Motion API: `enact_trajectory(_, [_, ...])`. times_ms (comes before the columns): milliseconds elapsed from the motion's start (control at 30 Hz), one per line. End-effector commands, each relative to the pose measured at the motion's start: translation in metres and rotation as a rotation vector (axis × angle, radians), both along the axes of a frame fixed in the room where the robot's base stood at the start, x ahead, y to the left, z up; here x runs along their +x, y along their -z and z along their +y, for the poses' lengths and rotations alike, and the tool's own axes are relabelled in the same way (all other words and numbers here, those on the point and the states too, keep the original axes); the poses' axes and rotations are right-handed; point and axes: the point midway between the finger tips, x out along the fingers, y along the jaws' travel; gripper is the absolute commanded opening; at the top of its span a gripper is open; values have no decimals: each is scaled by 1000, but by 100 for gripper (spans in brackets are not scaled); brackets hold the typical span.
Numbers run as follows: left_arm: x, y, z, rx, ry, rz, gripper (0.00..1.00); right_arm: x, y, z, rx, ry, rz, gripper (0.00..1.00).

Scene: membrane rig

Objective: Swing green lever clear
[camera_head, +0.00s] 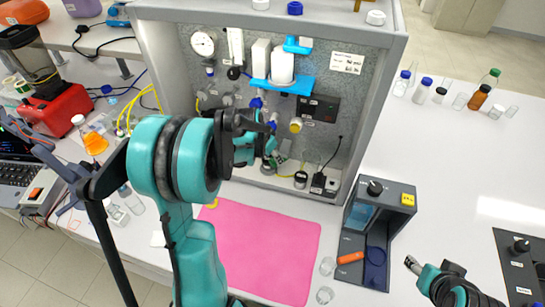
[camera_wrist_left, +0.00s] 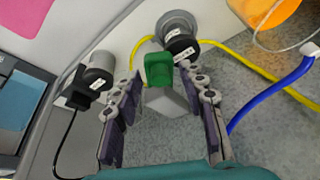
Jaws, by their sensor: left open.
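The green lever (camera_wrist_left: 160,70) shows in the left wrist view, with a grey tapered part below it. My left gripper (camera_wrist_left: 163,84) is open, with one finger on each side of the lever. I cannot tell whether either finger touches it. In the head view my left gripper (camera_head: 266,150) is in front of the panel rig (camera_head: 345,85), low and near its middle, and I cannot make out the lever there. My right gripper (camera_head: 414,264) is at the lower right, above the white bench, away from the rig; its opening is unclear.
Near the lever are a black-capped fitting (camera_wrist_left: 181,46), a yellow tube (camera_wrist_left: 240,58), a blue tube (camera_wrist_left: 270,97) and a black plug (camera_wrist_left: 97,75). A pink mat (camera_head: 265,245) lies before the rig. A grey box (camera_head: 385,215) stands right of the mat. Bottles and vials stand at the back right.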

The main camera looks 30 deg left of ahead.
Motion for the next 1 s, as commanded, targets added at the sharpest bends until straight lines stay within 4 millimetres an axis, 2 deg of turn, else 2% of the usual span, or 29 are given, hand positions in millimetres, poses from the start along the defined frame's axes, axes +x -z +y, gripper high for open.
enact_trajectory(233, [0, 0, 0, 0, 0, 0, 41, 0, 0, 0, 0, 0, 0, 52])
enact_trajectory(300, [0, 0, 0, 0, 0, 0, 23, 0, 0, 0, 0, 0, 0, 52])
enact_trajectory(400, [0, 0, 0, 0, 0, 0, 0, 0, 0, 0, 0, 0, 0, 52])
enact_trajectory(767, [0, 1, -2, 0, -26, 1, 0, 0, 1, 0, 0, 0, 0, 52])
enact_trajectory(1000, [-2, 1, -9, 0, -144, 0, 0, 0, 5, 0, 0, 0, 0, 52])
